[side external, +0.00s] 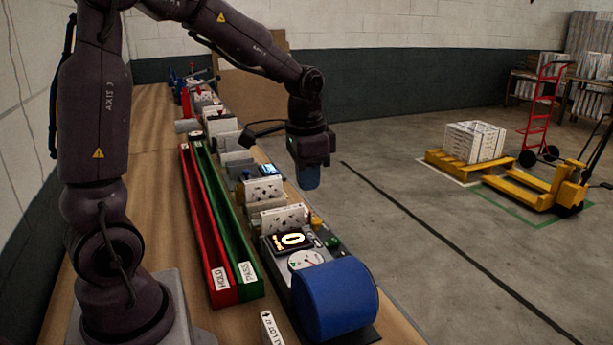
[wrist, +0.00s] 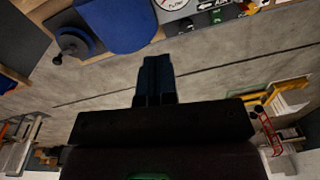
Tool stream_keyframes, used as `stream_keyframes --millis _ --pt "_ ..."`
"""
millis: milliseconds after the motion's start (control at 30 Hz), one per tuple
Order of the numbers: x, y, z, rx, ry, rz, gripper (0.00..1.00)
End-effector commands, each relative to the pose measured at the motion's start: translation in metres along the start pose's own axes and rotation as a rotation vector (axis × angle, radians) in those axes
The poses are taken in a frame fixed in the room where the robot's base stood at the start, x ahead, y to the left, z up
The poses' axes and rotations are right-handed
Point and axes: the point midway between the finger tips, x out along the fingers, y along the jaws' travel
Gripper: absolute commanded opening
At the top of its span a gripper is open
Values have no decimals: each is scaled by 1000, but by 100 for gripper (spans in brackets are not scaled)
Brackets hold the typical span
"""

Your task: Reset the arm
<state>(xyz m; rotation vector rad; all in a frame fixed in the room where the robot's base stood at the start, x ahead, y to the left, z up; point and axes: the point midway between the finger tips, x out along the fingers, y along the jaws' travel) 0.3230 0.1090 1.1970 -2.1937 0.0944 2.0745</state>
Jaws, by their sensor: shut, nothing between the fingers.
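My gripper (side external: 308,177) hangs from the bent arm, fingers pointing down, just beyond the right edge of the bench. In the wrist view its dark fingers (wrist: 156,65) are together with nothing between them. The fingers are apart from everything on the bench. The boxed filters (side external: 264,189) stand in a row along the bench, to the left of my gripper and nearer the camera.
A red HOLD tray (side external: 218,290) and a green PASS tray (side external: 250,287) run along the bench. A blue drum (side external: 335,298) and a gauge (side external: 305,260) stand at the near end. Open floor lies right; a yellow pallet jack (side external: 560,190) stands farther off.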

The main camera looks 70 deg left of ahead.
Motion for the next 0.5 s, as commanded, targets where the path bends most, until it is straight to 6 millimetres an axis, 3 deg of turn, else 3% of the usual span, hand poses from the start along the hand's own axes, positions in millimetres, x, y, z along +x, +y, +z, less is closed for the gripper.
stream_keyframes --millis 500 --pt "-4 5 4 -28 9 -4 0"
